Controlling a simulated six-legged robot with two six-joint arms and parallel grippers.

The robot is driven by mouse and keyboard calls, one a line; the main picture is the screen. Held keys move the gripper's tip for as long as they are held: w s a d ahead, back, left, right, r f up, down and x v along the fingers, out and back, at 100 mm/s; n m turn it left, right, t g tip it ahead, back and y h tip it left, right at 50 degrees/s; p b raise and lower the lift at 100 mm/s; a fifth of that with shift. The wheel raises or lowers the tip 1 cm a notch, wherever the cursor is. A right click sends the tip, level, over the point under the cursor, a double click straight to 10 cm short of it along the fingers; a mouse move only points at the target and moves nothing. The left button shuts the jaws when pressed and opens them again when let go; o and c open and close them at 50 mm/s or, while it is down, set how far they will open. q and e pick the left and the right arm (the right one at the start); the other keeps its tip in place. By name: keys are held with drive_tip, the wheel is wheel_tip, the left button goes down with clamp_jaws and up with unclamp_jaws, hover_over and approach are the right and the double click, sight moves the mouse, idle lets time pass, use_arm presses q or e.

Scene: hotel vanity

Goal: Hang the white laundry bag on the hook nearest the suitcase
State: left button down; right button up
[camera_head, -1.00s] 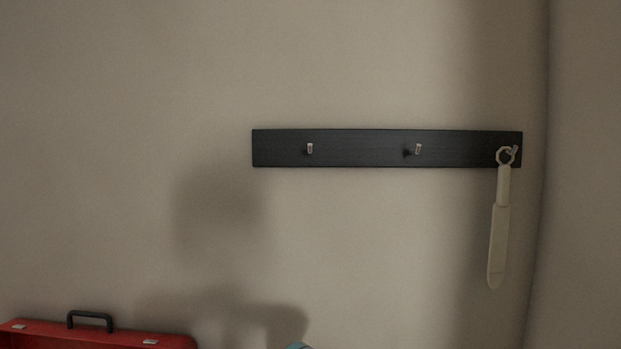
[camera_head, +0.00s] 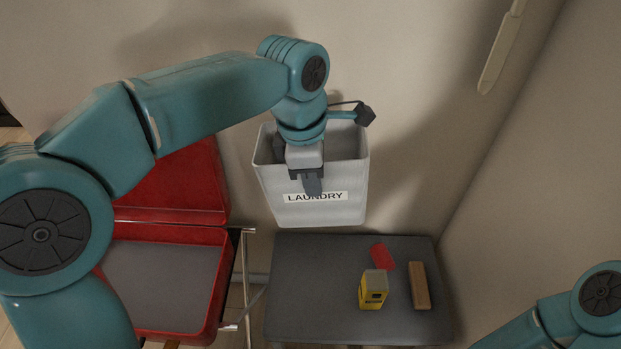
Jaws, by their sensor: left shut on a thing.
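The white laundry bag (camera_head: 345,212), an open-topped boxy bag with a LAUNDRY label on its front, hangs upright in front of the wall, above the back edge of the table. My left gripper (camera_head: 312,187) points down at the bag's front and is shut on it. The gripper hides part of the bag's front rim and the label's top. The red suitcase (camera_head: 170,236) lies open to the left of the bag. The hooks are out of view now. Only my right arm's link shows at the lower right; its gripper is out of view.
A dark grey table (camera_head: 310,290) stands below the bag. On it are a yellow box (camera_head: 373,290), a red block (camera_head: 382,256) and a brown wooden block (camera_head: 419,286). A pale long strip (camera_head: 498,55) hangs at the upper right. The table's left part is clear.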

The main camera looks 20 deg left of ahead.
use_arm(q)
wheel_tip(320, 180, up, 26)
drive_tip(key=s+d+h+p, duration=0.1)
drive_tip(key=p, duration=1.7)
drive_tip(key=w+a+f+p, duration=0.1)
drive_tip(key=w+a+p, duration=0.1)
drive_tip(key=w+p, duration=0.3)
drive_tip(key=shift+w+a+f, duration=0.35)
drive_tip(key=shift+w+f, duration=0.05)
drive_tip(key=shift+w, duration=2)
